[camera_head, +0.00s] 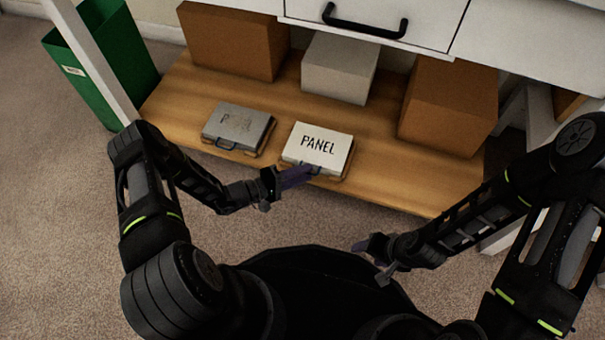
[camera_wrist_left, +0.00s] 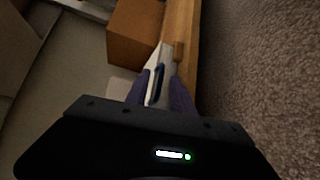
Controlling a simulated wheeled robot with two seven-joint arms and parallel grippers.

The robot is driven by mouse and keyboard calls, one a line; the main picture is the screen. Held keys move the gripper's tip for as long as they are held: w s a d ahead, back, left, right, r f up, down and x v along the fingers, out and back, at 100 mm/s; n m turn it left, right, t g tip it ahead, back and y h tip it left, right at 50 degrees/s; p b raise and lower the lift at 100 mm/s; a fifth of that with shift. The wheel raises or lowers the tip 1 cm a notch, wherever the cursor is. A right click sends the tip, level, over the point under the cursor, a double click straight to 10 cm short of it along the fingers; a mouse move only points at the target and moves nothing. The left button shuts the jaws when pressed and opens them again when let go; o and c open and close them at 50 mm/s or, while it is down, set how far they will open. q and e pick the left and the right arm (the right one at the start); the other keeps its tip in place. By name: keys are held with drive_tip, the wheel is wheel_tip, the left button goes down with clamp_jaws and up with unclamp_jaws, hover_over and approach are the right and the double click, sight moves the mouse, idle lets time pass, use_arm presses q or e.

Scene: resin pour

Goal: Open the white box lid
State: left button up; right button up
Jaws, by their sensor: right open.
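The white box (camera_head: 322,142), its lid marked PANEL, lies flat on the wooden shelf with its lid down. A dark handle (camera_head: 312,168) is on its front edge. My left gripper (camera_head: 298,176) is at that front edge, partly covering it. In the left wrist view the purple fingers (camera_wrist_left: 161,92) are apart, with the bluish handle (camera_wrist_left: 155,95) showing between them; whether either finger touches it I cannot tell. My right gripper (camera_head: 370,245) is open and empty, low in front of the shelf, away from the box.
A grey box (camera_head: 238,122) with a similar label lies left of the white one on the wooden shelf (camera_head: 400,180). Cardboard boxes (camera_head: 232,42) (camera_head: 448,105) and a pale box (camera_head: 340,68) stand behind. A white drawer (camera_head: 375,15) overhangs the shelf. A green bin (camera_head: 110,60) stands left.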

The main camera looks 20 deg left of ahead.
use_arm(q)
drive_tip(key=shift+c, duration=0.2)
clamp_jaws()
idle(1.1)
